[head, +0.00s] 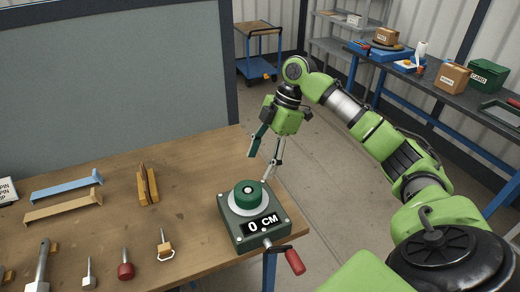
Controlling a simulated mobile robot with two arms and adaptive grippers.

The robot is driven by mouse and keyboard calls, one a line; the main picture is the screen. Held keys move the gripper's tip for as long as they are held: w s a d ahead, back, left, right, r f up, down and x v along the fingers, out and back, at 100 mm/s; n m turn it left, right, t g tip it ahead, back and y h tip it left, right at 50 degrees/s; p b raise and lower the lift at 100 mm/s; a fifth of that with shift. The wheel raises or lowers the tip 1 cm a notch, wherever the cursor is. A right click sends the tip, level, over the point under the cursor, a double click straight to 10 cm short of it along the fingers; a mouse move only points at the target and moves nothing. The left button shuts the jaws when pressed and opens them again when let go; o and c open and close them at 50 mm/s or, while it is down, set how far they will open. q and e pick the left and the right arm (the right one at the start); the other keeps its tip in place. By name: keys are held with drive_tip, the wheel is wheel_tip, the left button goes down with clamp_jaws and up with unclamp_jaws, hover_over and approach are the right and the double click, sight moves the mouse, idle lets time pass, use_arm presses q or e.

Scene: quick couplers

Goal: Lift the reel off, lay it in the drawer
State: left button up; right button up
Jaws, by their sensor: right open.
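A green reel (247,194) sits upright on a pale disc on top of a dark green box (226,222) marked "0 CM". A crank with a red handle (294,261) sticks out from the front of the box. My right gripper (260,170) is open and empty, pointing down above the reel's far side, with a gap between its fingers and the reel. My left gripper is not in view. No drawer can be made out.
The box stands at the wooden table's (105,222) right corner. Two brackets (65,205), a wooden block (148,184) and several hand tools (125,265) lie to the left. A grey panel (110,90) rises behind. A side bench (450,95) holds boxes.

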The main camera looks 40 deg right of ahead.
drive_tip(key=p, duration=0.1)
hover_over(248, 191)
drive_tip(key=d, duration=0.2)
drive_tip(key=f, duration=0.5)
drive_tip(key=shift+s+d, duration=0.15)
drive_tip(key=shift+s, duration=0.1)
drive_tip(key=p+x, duration=0.1)
drive_tip(key=x, duration=0.4)
drive_tip(key=shift+w+f+p, duration=0.15)
drive_tip(key=shift+f+p, duration=0.15)
drive_tip(key=shift+w+f, duration=0.1)
drive_tip(key=shift+f, duration=0.2)
drive_tip(key=c, duration=1.3)
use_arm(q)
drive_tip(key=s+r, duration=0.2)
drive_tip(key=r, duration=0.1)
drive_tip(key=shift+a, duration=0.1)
use_arm(e)
drive_tip(key=shift+r, duration=0.1)
